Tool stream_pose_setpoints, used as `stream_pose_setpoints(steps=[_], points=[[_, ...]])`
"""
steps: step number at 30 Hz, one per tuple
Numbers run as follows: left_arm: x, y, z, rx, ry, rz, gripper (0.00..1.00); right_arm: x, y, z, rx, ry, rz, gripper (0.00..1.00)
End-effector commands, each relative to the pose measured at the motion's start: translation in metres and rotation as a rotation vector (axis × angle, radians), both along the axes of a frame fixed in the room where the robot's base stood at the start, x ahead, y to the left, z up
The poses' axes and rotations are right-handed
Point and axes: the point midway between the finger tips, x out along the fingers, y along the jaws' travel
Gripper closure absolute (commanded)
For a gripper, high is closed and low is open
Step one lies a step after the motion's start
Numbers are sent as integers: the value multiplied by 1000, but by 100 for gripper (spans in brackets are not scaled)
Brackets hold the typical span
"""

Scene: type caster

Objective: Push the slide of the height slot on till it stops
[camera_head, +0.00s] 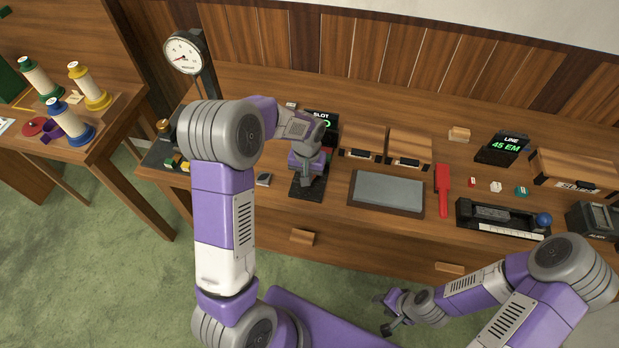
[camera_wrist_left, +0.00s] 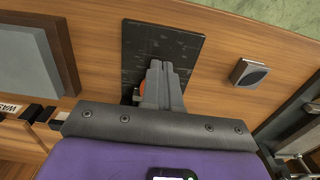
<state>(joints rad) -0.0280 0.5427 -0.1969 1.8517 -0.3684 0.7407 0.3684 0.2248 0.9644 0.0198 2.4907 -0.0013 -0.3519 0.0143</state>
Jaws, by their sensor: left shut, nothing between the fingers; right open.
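The height slot shows as a dark base plate (camera_head: 300,193) on the bench, below the SLOT display (camera_head: 325,116). The plate also shows in the left wrist view (camera_wrist_left: 183,42). My left gripper (camera_head: 307,181) points down over this plate and covers much of it. In the left wrist view its fingers (camera_wrist_left: 165,72) are together and empty. An orange-red part (camera_wrist_left: 142,86) peeks out beside the fingers; the slide cannot be made out clearly, and I cannot tell whether the fingers touch it. My right gripper (camera_head: 387,313) is open and empty, in front of the bench.
A grey slab (camera_head: 387,192) in a dark frame lies right of the plate, with wooden boxes (camera_head: 362,142) behind it. A red tool (camera_head: 443,188) lies further right. A dial gauge (camera_head: 184,53) stands at the back left. A small dark block (camera_head: 264,179) lies left of the plate.

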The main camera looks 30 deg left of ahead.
Motion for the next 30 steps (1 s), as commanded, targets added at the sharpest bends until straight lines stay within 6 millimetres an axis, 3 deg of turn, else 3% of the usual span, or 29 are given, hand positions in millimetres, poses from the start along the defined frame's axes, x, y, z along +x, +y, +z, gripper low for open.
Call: stream_pose_setpoints(steps=[30], points=[[9, 2, 0, 0, -1, 0, 100, 0, 0, 2, 0, 0, 0, 57]])
